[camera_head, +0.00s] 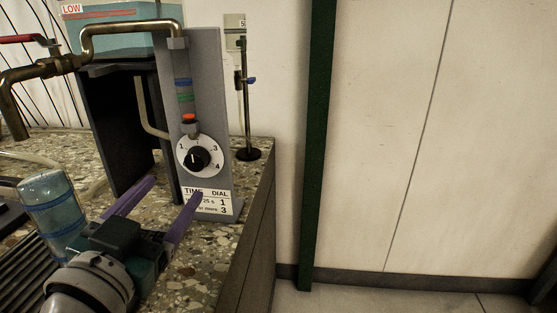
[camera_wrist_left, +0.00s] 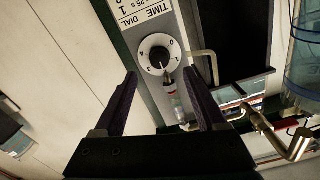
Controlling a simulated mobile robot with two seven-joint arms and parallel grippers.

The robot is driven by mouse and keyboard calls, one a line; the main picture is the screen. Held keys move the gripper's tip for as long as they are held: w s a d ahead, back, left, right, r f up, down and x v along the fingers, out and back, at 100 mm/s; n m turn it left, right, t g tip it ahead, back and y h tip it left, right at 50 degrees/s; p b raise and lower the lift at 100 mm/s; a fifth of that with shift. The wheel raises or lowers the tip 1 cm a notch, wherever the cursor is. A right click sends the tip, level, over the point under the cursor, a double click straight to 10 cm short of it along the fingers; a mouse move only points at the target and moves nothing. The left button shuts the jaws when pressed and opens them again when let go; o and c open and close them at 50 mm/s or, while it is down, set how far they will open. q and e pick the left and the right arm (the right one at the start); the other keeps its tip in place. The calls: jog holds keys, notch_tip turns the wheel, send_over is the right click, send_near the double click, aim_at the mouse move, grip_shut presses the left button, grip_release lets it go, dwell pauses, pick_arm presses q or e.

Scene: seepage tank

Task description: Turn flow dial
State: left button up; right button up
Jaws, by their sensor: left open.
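The flow dial has a round white face (camera_head: 183,167) with numbers around its edge and a black knob (camera_head: 199,158) at its middle. It is mounted on an upright grey panel (camera_head: 205,85). In the left wrist view the dial (camera_wrist_left: 150,43) shows upside down, beyond the fingers. My left gripper (camera_head: 173,189) is open and empty, with purple fingers spread apart. It is in front of and below the dial; the fingers appear clear of the knob. In the left wrist view the gripper (camera_wrist_left: 159,73) frames the dial between its fingertips. My right gripper is out of view.
A label (camera_head: 209,201) reading TIME and DIAL is below the dial. A brass pipe (camera_head: 125,28) and tap are upper left. A clear cylinder (camera_head: 48,205) stands beside my left arm. A thin stand (camera_head: 245,110) is behind the panel. The speckled counter (camera_head: 255,185) ends on the right.

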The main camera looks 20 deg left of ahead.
aim_at(193, 165)
pick_arm(q)
jog(key=b+x, duration=0.1)
jog(key=x, duration=0.6)
jog(key=shift+w, duration=0.25)
grip_shut()
